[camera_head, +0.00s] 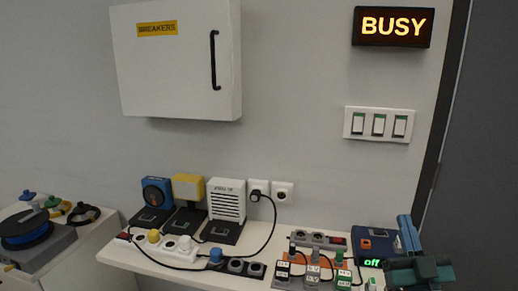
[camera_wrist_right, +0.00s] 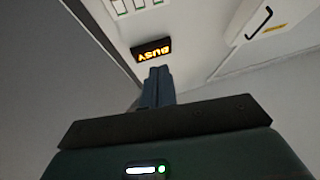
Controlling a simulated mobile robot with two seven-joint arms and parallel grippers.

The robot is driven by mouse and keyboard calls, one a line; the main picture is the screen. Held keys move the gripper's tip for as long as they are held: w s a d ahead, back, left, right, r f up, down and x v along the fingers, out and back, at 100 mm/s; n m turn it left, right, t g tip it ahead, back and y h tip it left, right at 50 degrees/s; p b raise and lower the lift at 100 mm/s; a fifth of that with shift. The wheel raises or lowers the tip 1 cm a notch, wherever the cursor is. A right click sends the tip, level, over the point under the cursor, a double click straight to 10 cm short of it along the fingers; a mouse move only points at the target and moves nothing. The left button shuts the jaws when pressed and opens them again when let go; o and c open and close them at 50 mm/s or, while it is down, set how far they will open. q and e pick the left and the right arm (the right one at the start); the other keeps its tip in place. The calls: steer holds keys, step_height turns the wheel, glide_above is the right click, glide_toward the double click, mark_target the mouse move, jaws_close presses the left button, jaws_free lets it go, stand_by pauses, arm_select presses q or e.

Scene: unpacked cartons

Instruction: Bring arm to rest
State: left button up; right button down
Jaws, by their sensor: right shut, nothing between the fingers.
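My right gripper (camera_head: 405,222) is at the lower right of the head view, above the right end of the shelf. Its blue fingers point up and its dark green body is below them. In the right wrist view the fingers (camera_wrist_right: 158,72) are together with nothing between them. My left gripper is in neither view.
A white shelf (camera_head: 150,262) carries several devices, power strips and cables. A breaker cabinet (camera_head: 175,65), a lit BUSY sign (camera_head: 393,27) and a switch panel (camera_head: 379,124) are on the wall. A cable reel (camera_head: 27,230) is at far left.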

steer(key=s+a+f+n+g+y+p, duration=0.1)
steer(key=a+f+g+y, duration=0.15)
steer(key=f, duration=0.25)
steer(key=s+a+f+n+g+y, duration=0.1)
steer(key=a+f+g, duration=0.15)
steer(key=f, duration=0.25)
steer(key=s+a+f+g+p, duration=0.1)
steer(key=s+a+f+g, duration=0.3)
steer(key=s+f, duration=0.5)
steer(key=s+a+f+g+p, duration=0.1)
steer(key=s+a+f+g, duration=0.4)
steer(key=s+f, duration=0.4)
steer(key=shift+a+g, duration=0.2)
steer(key=shift+g, duration=0.1)
